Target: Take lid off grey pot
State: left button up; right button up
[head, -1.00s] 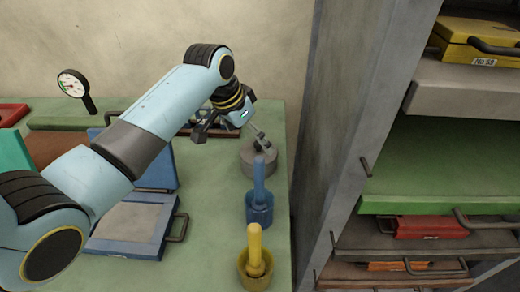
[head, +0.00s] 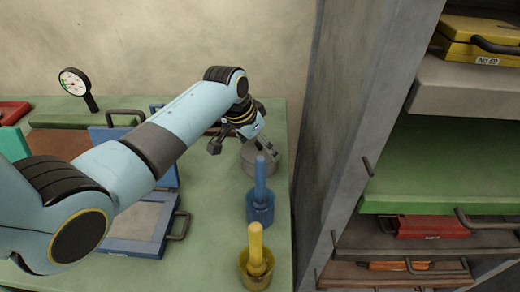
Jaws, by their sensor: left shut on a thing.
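The grey pot (head: 261,168) stands near the right edge of the green bench, behind the blue pot. Its lid (head: 250,152) is partly hidden by my left gripper. My left gripper (head: 246,146) reaches over the pot from the left, with one dark finger left of the lid and the other over its right part. It is shut on the lid, though the contact itself is hard to see. I cannot see a clear gap between lid and pot. My right gripper is not in view.
A blue pot (head: 260,210) and a yellow pot (head: 256,272), each with an upright handle, stand in front. A blue open case (head: 150,245) lies left, under my arm. A grey shelf wall (head: 345,130) rises close on the right.

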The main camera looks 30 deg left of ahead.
aim_at(257, 145)
pick_arm(q)
jog(key=shift+c, duration=0.5)
jog(key=shift+r, duration=0.25)
notch_tip(257, 145, up, 8)
jog(key=shift+w+f, duration=0.1)
jog(key=shift+r+b, duration=0.2)
jog(key=shift+b, duration=0.1)
jog(key=f+n+b, duration=0.1)
jog(key=b, duration=0.1)
jog(key=s+f+n+y+b, duration=0.1)
jog(key=n+b, duration=0.1)
jog(key=shift+f, duration=0.15)
jog(key=shift+s+a+f+n+b, duration=0.2)
jog(key=shift+n+b, duration=0.2)
jog(key=shift+b, duration=0.2)
jog(key=shift+s+a+f+n+y, duration=0.1)
jog(key=shift+a+f+n+y, duration=0.1)
jog(key=shift+a+n+y, duration=0.1)
jog(key=a+f, duration=0.2)
jog(key=a, duration=0.1)
jog(key=a+f, duration=0.2)
jog(key=a, duration=0.2)
jog(key=s+a+f, duration=0.1)
jog(key=a+f, duration=0.1)
jog(key=a, duration=0.2)
jog(key=shift+f, duration=2.2)
